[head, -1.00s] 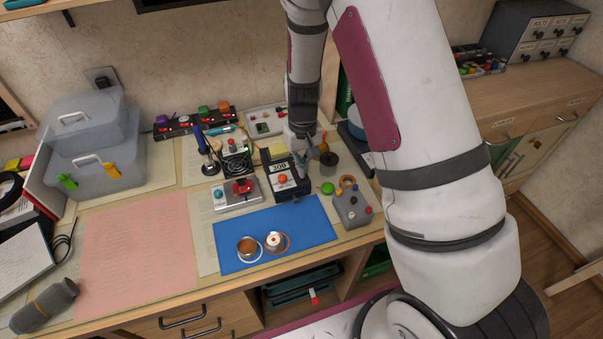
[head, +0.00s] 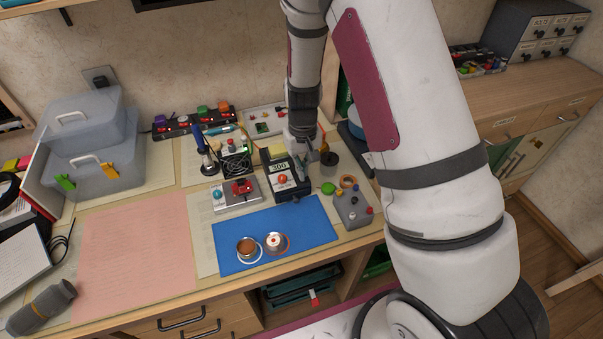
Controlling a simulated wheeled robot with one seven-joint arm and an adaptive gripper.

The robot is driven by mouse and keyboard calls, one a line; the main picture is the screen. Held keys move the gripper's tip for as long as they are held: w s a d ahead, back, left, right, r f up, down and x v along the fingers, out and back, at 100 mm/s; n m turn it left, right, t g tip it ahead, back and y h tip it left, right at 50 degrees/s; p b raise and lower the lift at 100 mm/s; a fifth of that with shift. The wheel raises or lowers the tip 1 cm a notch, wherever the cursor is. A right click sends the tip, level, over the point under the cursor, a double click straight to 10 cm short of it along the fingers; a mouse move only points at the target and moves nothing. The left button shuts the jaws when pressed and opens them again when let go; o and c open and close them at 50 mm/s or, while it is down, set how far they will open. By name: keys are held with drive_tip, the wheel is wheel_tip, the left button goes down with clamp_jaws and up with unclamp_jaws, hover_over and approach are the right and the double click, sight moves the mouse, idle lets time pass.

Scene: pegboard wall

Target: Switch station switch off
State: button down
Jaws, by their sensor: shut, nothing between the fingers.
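The dark soldering station (head: 287,192) stands behind the blue mat, with a lit display (head: 279,167) that seems to read 300 and an orange-red knob (head: 282,179) below it. My gripper (head: 305,173) points down at the right side of the station, very close to it. Its fingers are shut and hold nothing. I cannot tell whether they touch the station. The station switch cannot be made out; my gripper covers part of the station's right and rear side.
A grey box with a red part (head: 237,194) stands left of the station, and a grey box with coloured knobs (head: 352,208) stands to its right. A small fan (head: 236,164) and the soldering iron (head: 206,153) are behind left. The blue mat (head: 310,224) holds two small round items.

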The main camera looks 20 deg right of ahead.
drive_tip(key=shift+f, duration=0.2)
drive_tip(key=shift+r+p, duration=1.5)
drive_tip(key=shift+r, duration=2)
drive_tip(key=shift+r, duration=0.1)
wheel_tip(320, 180, up, 10)
drive_tip(key=f+t, duration=0.1)
hover_over(303, 184)
drive_tip(key=s+r+t, duration=0.1)
drive_tip(key=s+r, duration=0.5)
drive_tip(key=r, duration=0.5)
drive_tip(key=s+r+t, duration=0.1)
drive_tip(key=s+r, duration=0.3)
drive_tip(key=s, duration=0.5)
drive_tip(key=s+r+t, duration=0.2)
drive_tip(key=s+r, duration=0.3)
drive_tip(key=s, duration=0.4)
drive_tip(key=shift+s+d+r, duration=0.15)
drive_tip(key=shift+s+d, duration=0.05)
drive_tip(key=shift+d, duration=0.2)
